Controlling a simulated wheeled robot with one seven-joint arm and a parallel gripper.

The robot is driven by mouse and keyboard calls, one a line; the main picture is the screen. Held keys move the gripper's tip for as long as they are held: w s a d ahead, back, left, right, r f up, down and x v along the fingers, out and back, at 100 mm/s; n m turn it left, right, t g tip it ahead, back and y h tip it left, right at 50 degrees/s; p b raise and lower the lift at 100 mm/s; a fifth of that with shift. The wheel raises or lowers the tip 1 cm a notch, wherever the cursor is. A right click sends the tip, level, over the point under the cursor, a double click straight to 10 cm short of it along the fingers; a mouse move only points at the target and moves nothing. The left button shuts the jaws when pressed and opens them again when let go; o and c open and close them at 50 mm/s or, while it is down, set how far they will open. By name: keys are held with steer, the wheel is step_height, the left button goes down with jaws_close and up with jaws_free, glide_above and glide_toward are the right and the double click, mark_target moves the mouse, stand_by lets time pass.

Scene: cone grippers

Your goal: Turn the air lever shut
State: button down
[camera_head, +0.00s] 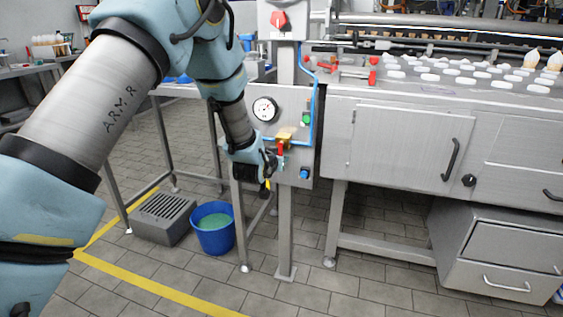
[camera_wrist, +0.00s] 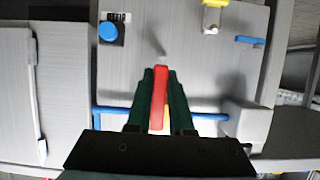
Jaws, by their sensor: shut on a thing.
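The air lever (camera_head: 281,149) is a small red handle just below a brass valve body (camera_head: 284,135) on the grey control panel. In the head view it looks roughly upright, partly hidden by my gripper (camera_head: 271,163). In the wrist view the red lever (camera_wrist: 160,92) lies lengthwise between the two dark green fingers of my gripper (camera_wrist: 161,84). The fingers are shut on it, one on each side. I cannot tell exactly how far the lever is turned.
The panel also carries a pressure gauge (camera_head: 265,109), a green button (camera_head: 306,119) and a blue knob (camera_head: 304,174). Blue air tubing (camera_head: 313,105) runs along its right side. A blue bucket (camera_head: 213,228) stands on the floor below. A steel cabinet (camera_head: 398,143) is close on the right.

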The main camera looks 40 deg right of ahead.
stand_by(0.4)
steer(key=c, duration=0.8)
jaws_free()
steer(key=v, duration=1)
steer(key=shift+s+a, duration=0.2)
steer(key=shift+a, duration=0.15)
